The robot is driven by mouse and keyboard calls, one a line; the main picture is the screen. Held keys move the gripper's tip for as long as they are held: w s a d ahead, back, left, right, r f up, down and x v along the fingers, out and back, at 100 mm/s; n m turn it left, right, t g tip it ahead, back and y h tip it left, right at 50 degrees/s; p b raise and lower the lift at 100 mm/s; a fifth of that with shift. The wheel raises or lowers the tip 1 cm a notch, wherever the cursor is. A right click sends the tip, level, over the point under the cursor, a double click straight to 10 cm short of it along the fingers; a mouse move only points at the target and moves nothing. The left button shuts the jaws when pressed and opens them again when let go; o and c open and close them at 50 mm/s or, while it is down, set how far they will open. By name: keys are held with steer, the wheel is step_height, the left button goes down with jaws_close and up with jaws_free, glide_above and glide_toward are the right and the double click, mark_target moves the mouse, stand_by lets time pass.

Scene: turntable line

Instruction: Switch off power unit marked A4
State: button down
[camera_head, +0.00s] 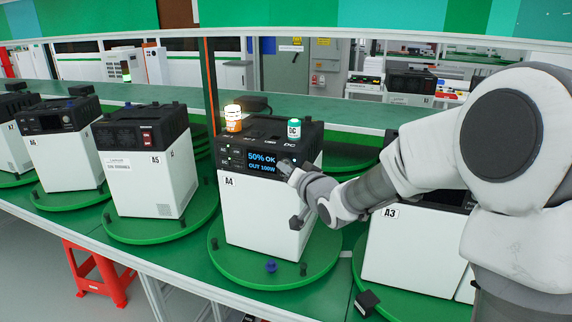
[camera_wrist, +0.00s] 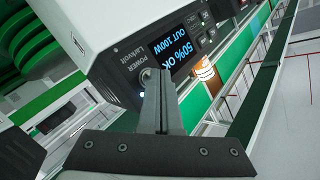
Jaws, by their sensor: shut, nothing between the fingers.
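The power unit marked A4 (camera_head: 258,207) is a white box with a black top on a green turntable. Its lit display (camera_head: 262,162) reads "50% OK, OUT 100W"; it also shows in the wrist view (camera_wrist: 172,44), turned sideways. A round button (camera_wrist: 145,76) sits by the word POWER, with a small bluish-white light (camera_wrist: 142,95) beside it. My gripper (camera_head: 283,168) is at the right end of A4's front panel. In the wrist view the fingers (camera_wrist: 158,75) are shut and empty, tips right at the button, partly hiding it. I cannot tell whether they touch it.
An orange-labelled jar (camera_head: 233,118) and a green jar (camera_head: 294,128) stand on A4's top. Unit A5 (camera_head: 148,170) stands to the left, unit A3 (camera_head: 415,240) to the right behind my arm. A blue knob (camera_head: 271,266) sits on the turntable's (camera_head: 232,265) front.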

steer(key=shift+w+d, duration=0.1)
steer(key=shift+w, duration=0.2)
steer(key=shift+s, duration=0.15)
stand_by(0.5)
steer(key=shift+s+a, duration=0.25)
steer(key=shift+s, duration=0.35)
steer(key=s, duration=0.1)
steer(key=s+a+b, duration=0.1)
steer(key=s, duration=0.2)
steer(key=shift+s+a+b, duration=0.3)
steer(key=shift+s+a, duration=0.05)
stand_by(0.4)
